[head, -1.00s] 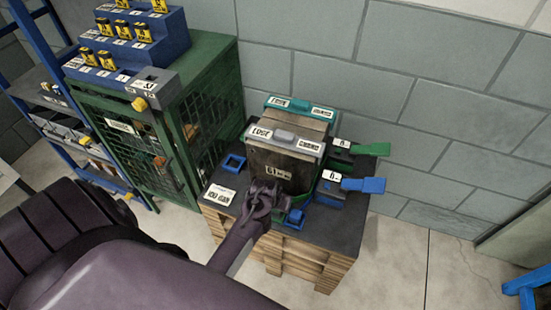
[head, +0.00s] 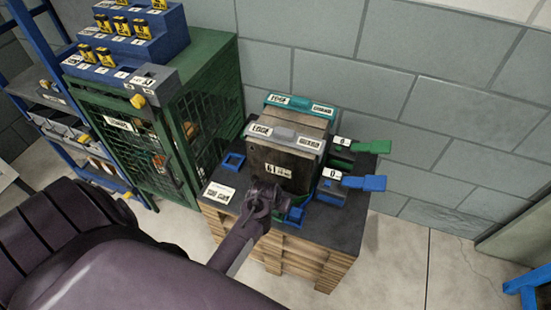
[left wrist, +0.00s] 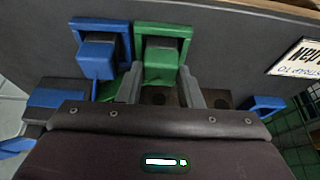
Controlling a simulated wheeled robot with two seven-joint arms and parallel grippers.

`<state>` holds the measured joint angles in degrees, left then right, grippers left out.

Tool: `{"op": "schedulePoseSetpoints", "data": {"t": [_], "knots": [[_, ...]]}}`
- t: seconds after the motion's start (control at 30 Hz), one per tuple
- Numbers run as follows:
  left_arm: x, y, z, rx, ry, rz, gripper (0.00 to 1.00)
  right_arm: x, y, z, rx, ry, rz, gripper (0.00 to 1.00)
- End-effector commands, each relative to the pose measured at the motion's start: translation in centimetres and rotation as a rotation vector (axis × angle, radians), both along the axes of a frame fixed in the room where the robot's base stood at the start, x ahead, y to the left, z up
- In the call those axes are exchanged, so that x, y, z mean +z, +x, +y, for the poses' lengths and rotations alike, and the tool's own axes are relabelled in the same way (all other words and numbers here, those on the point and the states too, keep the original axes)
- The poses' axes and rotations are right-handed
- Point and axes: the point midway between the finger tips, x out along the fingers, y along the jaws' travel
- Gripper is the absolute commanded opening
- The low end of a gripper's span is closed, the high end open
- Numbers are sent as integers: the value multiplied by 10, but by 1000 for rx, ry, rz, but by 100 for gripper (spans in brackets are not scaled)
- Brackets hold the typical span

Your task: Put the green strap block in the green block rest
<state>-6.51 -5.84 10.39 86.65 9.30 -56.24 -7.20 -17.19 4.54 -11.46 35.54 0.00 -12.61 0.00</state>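The green strap block (left wrist: 160,68) sits within the green block rest (left wrist: 160,27) in the left wrist view. My left gripper (left wrist: 160,72) has its two fingers one on each side of the block; they look open, with very thin gaps at most. In the head view my left gripper (head: 264,198) is in front of the mould and hides the green block and rest. My right gripper is not in view.
A blue block (left wrist: 97,52) sits in a blue rest (left wrist: 98,24) beside the green one. The mould (head: 285,165) stands just behind my gripper. Blue and green levers (head: 364,183) stick out right. An empty blue rest (head: 233,162) lies left, near the green cage cabinet (head: 190,125).

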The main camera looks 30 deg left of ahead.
Motion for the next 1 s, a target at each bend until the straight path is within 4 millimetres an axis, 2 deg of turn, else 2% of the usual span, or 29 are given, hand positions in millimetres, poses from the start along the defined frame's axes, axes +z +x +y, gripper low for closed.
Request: {"op": "schedulePoseSetpoints", "data": {"t": [0.03, 0.2, 0.5, 1.0], "knots": [[0, 0, 0, 0, 0, -1, 39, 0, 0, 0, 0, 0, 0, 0], [0, 0, 0, 0, 0, -1, 58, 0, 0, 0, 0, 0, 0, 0], [3, -1, 0, 0, 0, 0, 58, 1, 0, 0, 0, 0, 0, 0], [68, -27, -6, -1, 2, -1, 58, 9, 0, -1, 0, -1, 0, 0]]}}
